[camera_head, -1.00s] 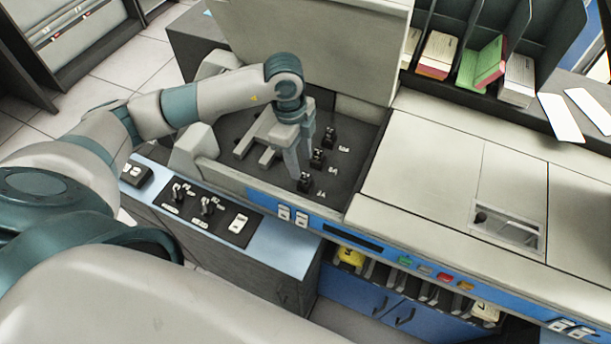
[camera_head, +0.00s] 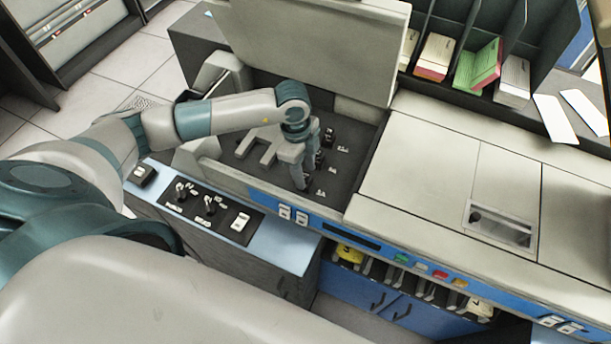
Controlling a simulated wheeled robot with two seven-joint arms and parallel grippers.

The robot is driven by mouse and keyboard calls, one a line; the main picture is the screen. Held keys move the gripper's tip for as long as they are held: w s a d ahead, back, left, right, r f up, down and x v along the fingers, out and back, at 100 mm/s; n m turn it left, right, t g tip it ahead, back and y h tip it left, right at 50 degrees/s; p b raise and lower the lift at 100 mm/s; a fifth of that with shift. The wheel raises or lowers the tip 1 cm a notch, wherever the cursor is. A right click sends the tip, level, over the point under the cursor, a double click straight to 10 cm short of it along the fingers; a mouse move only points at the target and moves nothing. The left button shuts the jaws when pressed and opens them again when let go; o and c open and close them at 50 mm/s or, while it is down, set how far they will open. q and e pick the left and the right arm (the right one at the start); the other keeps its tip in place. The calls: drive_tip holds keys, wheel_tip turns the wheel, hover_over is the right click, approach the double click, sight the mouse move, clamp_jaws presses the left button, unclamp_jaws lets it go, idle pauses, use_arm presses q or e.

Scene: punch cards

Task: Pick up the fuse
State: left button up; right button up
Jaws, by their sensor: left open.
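Three small black fuses stand in a row in the dark open well of the machine, each beside a white label. The far fuse (camera_head: 328,136) shows most clearly. The middle fuse (camera_head: 320,159) is partly behind my left gripper. The near fuse (camera_head: 308,184) is mostly covered by the fingers. My left gripper (camera_head: 303,182) points down with its fingertips at the near fuse. It is open; I cannot tell whether the fingers touch the fuse. My right gripper is not in view.
A raised beige lid (camera_head: 315,40) stands behind the well. A beige cover (camera_head: 435,165) lies to the right. A switch panel (camera_head: 208,206) is at the front left. A dark rack (camera_head: 472,35) holds card stacks at the back right.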

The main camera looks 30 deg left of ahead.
sight(307, 175)
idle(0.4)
use_arm(q)
clamp_jaws()
drive_tip(key=shift+r+b, duration=0.5)
drive_tip(key=shift+r, duration=0.05)
wheel_tip(307, 175, up, 2)
drive_tip(key=shift+w+r+b, duration=0.1)
drive_tip(key=shift+r+b, duration=0.05)
drive_tip(key=shift+b, duration=0.55)
drive_tip(key=s+d+r+b, duration=0.2)
drive_tip(key=d+r, duration=0.5)
drive_tip(key=d, duration=0.4)
drive_tip(key=shift+s+d+r+b, duration=0.2)
drive_tip(key=shift+s+r+b, duration=0.15)
drive_tip(key=shift+b, duration=0.4)
drive_tip(key=shift+f, duration=0.1)
